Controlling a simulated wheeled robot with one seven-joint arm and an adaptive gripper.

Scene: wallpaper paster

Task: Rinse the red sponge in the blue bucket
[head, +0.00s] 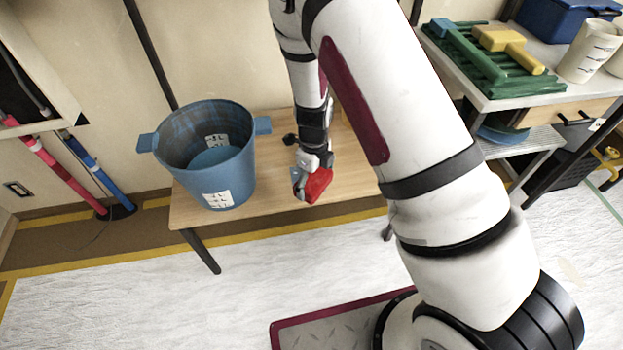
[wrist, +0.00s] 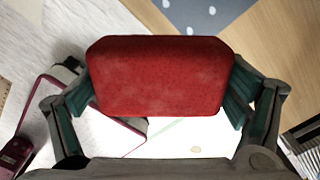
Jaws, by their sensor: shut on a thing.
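The red sponge (wrist: 160,78) is held between both fingers of my gripper (wrist: 160,100) in the wrist view. In the head view the red sponge (head: 318,184) shows at the end of my arm, with my gripper (head: 308,182) around it, to the right of the bucket. The blue bucket (head: 238,165) stands upright and open on the wooden table, with two side handles and white labels. Light blue shows at its bottom. The sponge is outside the bucket and apart from it.
The wooden table (head: 275,200) has bare room right of the bucket. A shelf cart (head: 500,103) at the right bears a green rack (head: 490,65), a white cup (head: 588,52) and a dark blue box (head: 560,18). Pink and blue poles (head: 55,165) lean at the left.

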